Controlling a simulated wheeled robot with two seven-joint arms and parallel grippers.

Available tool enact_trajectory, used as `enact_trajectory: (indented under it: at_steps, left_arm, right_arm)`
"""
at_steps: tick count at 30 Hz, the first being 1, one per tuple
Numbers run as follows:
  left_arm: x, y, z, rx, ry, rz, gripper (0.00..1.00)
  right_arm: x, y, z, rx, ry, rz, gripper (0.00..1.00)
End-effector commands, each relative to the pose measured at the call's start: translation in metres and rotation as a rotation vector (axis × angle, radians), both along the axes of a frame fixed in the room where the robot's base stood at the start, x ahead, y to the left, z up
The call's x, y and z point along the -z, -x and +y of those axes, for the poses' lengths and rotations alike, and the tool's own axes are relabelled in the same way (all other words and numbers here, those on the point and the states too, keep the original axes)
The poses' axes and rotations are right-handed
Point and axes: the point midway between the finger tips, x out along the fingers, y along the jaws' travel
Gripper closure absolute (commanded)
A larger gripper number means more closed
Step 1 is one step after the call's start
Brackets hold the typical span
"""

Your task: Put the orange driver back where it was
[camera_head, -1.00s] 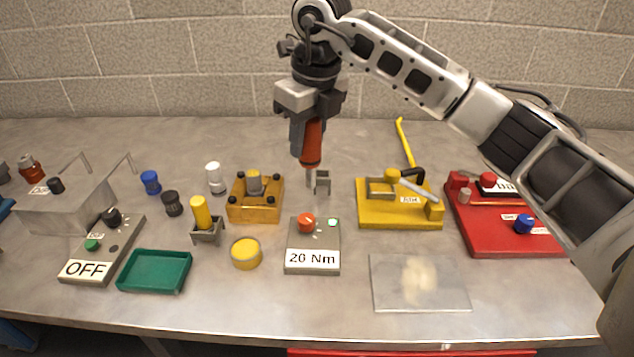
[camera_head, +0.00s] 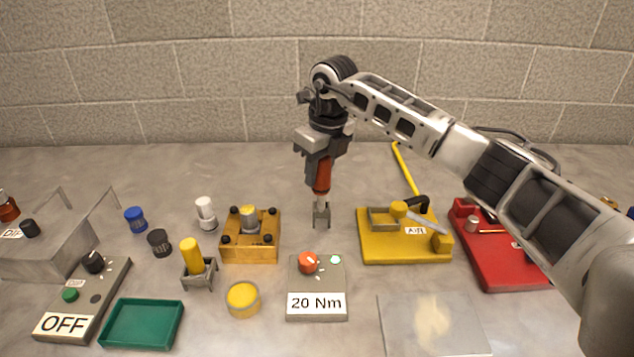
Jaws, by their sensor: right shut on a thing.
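My right gripper (camera_head: 318,163) is shut on the orange driver (camera_head: 323,178) and holds it upright, shaft down. The driver's shaft tip is at the small grey holder (camera_head: 321,217), which stands on the table behind the 20 Nm box (camera_head: 316,288). The shaft lines up with the holder in this view. I cannot tell whether the tip is inside the holder or just above or behind it. My left gripper is not in view.
A wooden block with a yellow-topped part (camera_head: 262,249) stands left of the holder, and a yellow fixture (camera_head: 385,252) stands right of it. A yellow cup (camera_head: 243,300), a green tray (camera_head: 140,325) and a red fixture (camera_head: 500,270) are farther out. The table behind is mostly clear.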

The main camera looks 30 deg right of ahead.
Motion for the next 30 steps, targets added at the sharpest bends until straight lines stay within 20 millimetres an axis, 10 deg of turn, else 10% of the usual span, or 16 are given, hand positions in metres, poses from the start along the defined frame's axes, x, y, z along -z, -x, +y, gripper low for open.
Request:
enact_trajectory:
  at_steps: [7,24,25,30]
  left_arm:
    - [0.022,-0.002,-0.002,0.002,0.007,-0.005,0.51]
    - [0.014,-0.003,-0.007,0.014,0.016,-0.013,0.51]
    - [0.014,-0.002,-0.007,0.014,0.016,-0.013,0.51]
    - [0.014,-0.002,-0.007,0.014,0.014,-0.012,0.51]
  right_arm:
    - [0.049,-0.003,-0.007,0.001,0.006,0.009,0.97]
    - [0.053,-0.004,-0.006,-0.002,0.003,0.002,0.97]
    - [0.053,-0.004,-0.006,-0.002,0.004,0.004,0.61]
    - [0.053,-0.004,-0.006,-0.002,0.004,0.004,0.45]
